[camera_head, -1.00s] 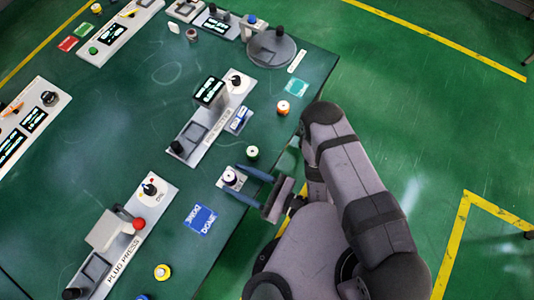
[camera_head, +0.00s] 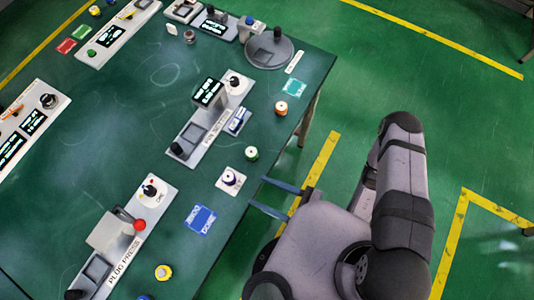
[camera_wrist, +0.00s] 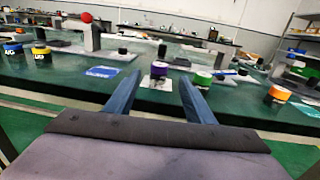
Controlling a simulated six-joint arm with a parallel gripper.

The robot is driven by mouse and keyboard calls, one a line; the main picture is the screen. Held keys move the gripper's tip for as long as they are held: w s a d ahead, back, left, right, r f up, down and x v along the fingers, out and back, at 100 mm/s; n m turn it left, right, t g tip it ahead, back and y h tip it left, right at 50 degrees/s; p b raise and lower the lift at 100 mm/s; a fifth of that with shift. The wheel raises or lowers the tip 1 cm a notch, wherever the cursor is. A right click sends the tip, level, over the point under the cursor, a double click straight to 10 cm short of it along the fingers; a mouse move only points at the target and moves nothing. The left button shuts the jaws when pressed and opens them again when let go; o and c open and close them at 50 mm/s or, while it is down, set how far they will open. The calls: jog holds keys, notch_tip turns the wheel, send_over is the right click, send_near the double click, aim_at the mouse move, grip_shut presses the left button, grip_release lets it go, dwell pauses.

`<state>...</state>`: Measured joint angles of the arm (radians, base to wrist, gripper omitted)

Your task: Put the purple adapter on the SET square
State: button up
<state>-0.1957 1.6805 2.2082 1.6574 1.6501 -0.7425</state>
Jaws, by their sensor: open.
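The purple adapter (camera_head: 229,177) is a small round piece with a white top. It stands upright on a pale square (camera_head: 221,187) near the table's right edge; any lettering on this square is too small to read. The wrist view shows the adapter (camera_wrist: 159,70) straight ahead, beyond the fingertips. My gripper (camera_head: 257,191) is open and empty, with its two blue fingers to the right of the adapter, apart from it. In the wrist view my gripper (camera_wrist: 160,76) has clear space between its fingers.
A green adapter (camera_head: 251,153) and an orange one (camera_head: 281,108) stand farther along the table edge. A blue DONE square (camera_head: 201,219) lies to the lower left, near the plug press (camera_head: 125,235). A yellow piece (camera_head: 163,272) stands in front. Open floor lies right of the table.

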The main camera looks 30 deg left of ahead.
jog(key=shift+d, duration=0.25)
dwell(0.5)
jog(key=s+d+r+n+g+h, duration=0.1)
jog(key=d+r+n+g+h, duration=0.45)
jog(key=n+g, duration=0.3)
jog(key=w+d+n+t+h, duration=0.2)
jog(key=w+d+n+h, duration=0.1)
jog(key=d+n+h, duration=0.4)
jog(key=w+d+r+n+t+h, duration=0.1)
jog(key=w+d+r+t+h, duration=0.3)
jog(key=w+d, duration=0.4)
jog(key=w+d+r+n+t+h, duration=0.15)
jog(key=w+d+r+t, duration=0.25)
jog(key=w+d+t, duration=0.45)
jog(key=s+a+r+g, duration=0.2)
jog(key=s+g, duration=0.2)
jog(key=s, duration=0.1)
jog(key=shift+s+a+m+g, duration=0.15)
jog(key=shift+s+m+g, duration=0.05)
jog(key=shift+m+g, duration=0.2)
jog(key=shift+r, duration=0.1)
